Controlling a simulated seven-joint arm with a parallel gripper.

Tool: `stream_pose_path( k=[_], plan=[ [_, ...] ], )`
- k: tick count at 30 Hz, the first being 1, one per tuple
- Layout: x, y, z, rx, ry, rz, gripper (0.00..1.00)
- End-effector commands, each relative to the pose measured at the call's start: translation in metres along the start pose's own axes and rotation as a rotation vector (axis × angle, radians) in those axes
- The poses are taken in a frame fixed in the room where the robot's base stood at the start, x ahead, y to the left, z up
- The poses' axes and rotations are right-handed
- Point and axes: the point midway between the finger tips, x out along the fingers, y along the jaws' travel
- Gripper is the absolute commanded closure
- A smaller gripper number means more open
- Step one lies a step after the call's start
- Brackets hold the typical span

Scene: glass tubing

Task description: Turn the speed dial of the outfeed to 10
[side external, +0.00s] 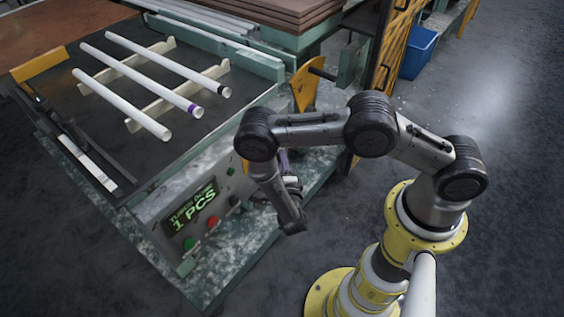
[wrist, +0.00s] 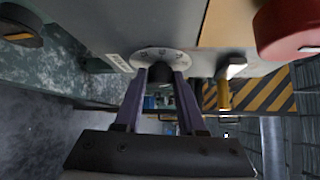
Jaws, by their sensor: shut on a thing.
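The speed dial shows in the wrist view as a pale round scale plate (wrist: 160,53) with small dark marks and a dark knob (wrist: 160,71) at its centre. I cannot read the marks or the setting. My gripper (wrist: 162,76) has its two purple fingers on either side of the knob, shut on it. In the side external view my gripper (side external: 284,163) is at the right end of the control panel (side external: 157,206), mostly behind my own arm, and the dial is hidden there.
In the wrist view a large red knob (wrist: 285,30) and a yellow-tipped lever (wrist: 224,92) are right of the dial. White tubes (side external: 122,104) lie on the rack above.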

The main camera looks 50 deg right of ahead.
Motion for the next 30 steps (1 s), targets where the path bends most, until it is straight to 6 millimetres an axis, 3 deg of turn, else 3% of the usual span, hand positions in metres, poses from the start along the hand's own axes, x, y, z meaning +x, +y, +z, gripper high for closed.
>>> stream_pose_path(
  k=[18, 30],
  plan=[
    [0.0011, -0.009, -0.0009, 0.329, 0.012, 0.324, 1.0],
    [0.0017, -0.0101, -0.0015, 0.422, 0.014, 0.418, 1.0]
  ],
)
